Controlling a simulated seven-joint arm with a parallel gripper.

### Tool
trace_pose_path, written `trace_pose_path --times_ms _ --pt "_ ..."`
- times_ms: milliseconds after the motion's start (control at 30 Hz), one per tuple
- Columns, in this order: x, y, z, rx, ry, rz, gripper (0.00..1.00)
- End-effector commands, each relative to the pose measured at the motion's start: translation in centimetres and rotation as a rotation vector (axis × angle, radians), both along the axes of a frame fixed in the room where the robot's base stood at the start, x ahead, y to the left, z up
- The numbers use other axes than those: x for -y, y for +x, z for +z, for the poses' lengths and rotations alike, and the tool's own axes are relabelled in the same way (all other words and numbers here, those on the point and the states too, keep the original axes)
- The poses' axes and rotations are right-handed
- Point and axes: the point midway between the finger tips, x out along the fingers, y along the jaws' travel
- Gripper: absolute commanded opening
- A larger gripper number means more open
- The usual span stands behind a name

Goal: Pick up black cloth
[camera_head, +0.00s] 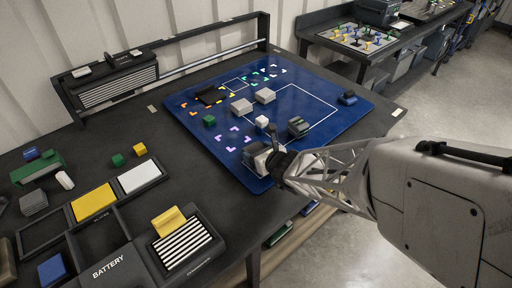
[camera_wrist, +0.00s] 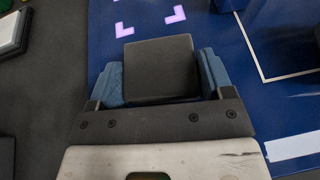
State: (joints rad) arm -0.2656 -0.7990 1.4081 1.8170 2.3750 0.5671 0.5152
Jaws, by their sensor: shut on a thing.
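My gripper (camera_wrist: 160,80) is shut on a dark, square, smooth-faced piece, seemingly the black cloth (camera_wrist: 158,66). Its blue-grey fingers press on the left and right sides of the piece. In the head view my gripper (camera_head: 262,158) is over the near edge of the blue mat, close to the purple corner marks; the held piece is mostly hidden there. I cannot tell from these frames whether it touches the mat. A separate flat black item (camera_head: 212,96) lies by the orange marks at the mat's far left.
The blue mat (camera_head: 340,88) holds grey blocks (camera_head: 265,96), a white cube (camera_head: 262,122), a green cube (camera_head: 209,120) and a dark grey block (camera_head: 298,127). The mat's right part is fairly clear.

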Motion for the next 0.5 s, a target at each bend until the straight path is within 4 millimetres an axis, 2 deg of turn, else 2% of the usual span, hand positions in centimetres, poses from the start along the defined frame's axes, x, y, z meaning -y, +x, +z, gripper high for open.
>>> trace_pose_path --times_ms 300,500 --pt "0.0 0.0 0.2 0.0 0.0 0.0 0.52" --pt "0.0 0.0 1.2 0.001 0.0 0.0 0.52"
